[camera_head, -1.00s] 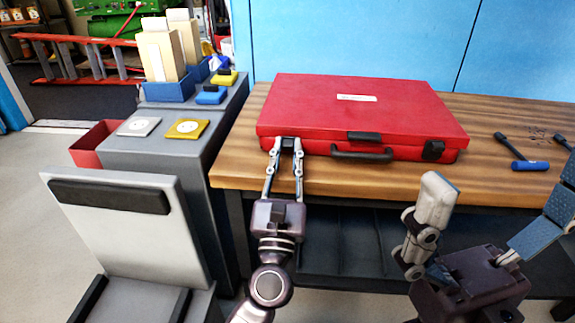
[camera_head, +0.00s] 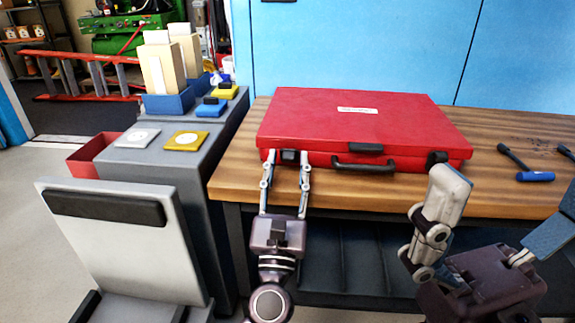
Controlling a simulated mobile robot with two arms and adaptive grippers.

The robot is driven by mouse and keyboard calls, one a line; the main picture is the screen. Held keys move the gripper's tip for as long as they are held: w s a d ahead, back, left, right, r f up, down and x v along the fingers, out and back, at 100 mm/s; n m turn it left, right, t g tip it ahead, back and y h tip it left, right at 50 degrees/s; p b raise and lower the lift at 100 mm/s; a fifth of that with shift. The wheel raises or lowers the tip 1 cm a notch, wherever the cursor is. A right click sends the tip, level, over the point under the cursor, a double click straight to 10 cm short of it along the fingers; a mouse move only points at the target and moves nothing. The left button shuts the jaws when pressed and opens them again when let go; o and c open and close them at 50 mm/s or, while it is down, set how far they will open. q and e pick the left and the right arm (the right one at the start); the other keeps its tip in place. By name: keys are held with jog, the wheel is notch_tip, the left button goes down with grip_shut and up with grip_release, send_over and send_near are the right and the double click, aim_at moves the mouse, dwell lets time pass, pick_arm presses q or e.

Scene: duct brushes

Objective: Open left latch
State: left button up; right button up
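A closed red case (camera_head: 330,120) lies on the wooden workbench. Its left latch (camera_head: 289,157) is a small dark piece on the front face. My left gripper (camera_head: 289,166) is in front of the case, with one finger on each side of the left latch. The fingers are spread, with visible gaps to the latch. I cannot tell whether the latch is flipped open. A black handle (camera_head: 362,167) sits at the front middle and a right latch (camera_head: 437,158) near the right corner. My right gripper (camera_head: 500,210) is wide open and empty at the lower right.
A grey panel (camera_head: 120,240) stands in the left foreground.

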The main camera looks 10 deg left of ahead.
pick_arm(q)
jog(key=v, duration=1.2)
